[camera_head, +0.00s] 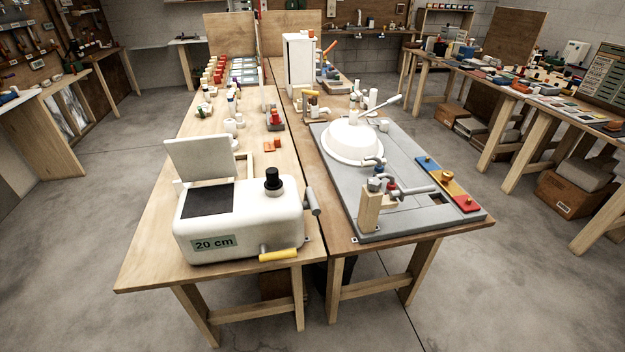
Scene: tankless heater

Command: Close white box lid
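A white box (240,228) with rounded edges and a "20 cm" label stands at the near end of the left wooden table. Its flat, pale lid (199,158) is open and stands up, leaning slightly, behind a dark square area (207,201) on the left of the box top. A black knob (273,180) sits on the right of the top. A yellow handle (279,255) shows at the lower front right, and a grey handle (313,202) is on the right side. Neither of my grippers is in the picture.
A grey panel (335,205) with a white round dome (353,139) lies on the right table. A tall white case (298,65) stands farther back. Several small parts lie behind the box. The wood left of the box (153,235) is bare.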

